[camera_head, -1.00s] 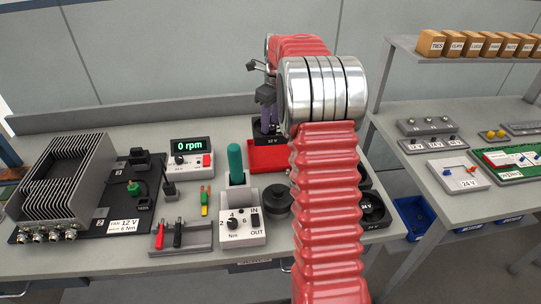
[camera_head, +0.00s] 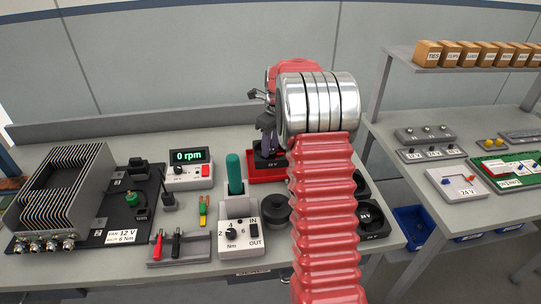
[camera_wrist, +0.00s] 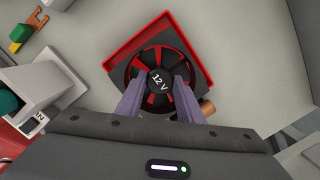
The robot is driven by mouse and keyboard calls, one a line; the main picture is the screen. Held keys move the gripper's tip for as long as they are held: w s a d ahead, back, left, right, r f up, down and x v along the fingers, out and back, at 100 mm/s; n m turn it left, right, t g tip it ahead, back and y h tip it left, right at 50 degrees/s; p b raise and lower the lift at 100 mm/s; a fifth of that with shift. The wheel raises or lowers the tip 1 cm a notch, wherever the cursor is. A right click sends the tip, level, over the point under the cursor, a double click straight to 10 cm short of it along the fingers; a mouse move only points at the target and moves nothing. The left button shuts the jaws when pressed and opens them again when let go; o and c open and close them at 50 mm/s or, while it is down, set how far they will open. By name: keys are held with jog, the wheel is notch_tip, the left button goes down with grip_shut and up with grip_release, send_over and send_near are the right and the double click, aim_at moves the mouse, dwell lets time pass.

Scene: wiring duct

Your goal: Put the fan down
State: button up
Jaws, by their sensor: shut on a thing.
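The fan (camera_head: 270,163) is black with a 12 V label. In the head view it sits low at the red tray (camera_head: 268,178), whose front wall shows below it. In the wrist view the fan's hub (camera_wrist: 159,80) lies between my two purple fingers, over the tray. The tray's red rim (camera_wrist: 137,40) surrounds it on the far sides. My gripper (camera_wrist: 160,86) is shut on the fan from above; it also shows in the head view (camera_head: 267,132). My arm hides the right end of the tray. I cannot tell whether the fan touches the tray floor.
A grey holder with a green-handled tool (camera_head: 235,172) stands left of the tray, with a torque dial box (camera_head: 240,238) in front. A black round part (camera_head: 276,208) lies near. An rpm meter (camera_head: 188,168) is further left. A 24 V fan (camera_head: 373,218) is partly behind my arm.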

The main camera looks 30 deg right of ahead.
aim_at(271, 150)
jog(key=shift+f, duration=2.05)
jog(key=o, duration=0.9)
jog(key=shift+f, duration=0.1)
jog(key=shift+o, duration=0.2)
jog(key=r, duration=0.4)
jog(key=s+r, duration=0.1)
jog(key=r, duration=0.7)
jog(key=shift+s+d, duration=0.2)
jog(key=shift+d, duration=0.05)
jog(key=shift+r, duration=0.1)
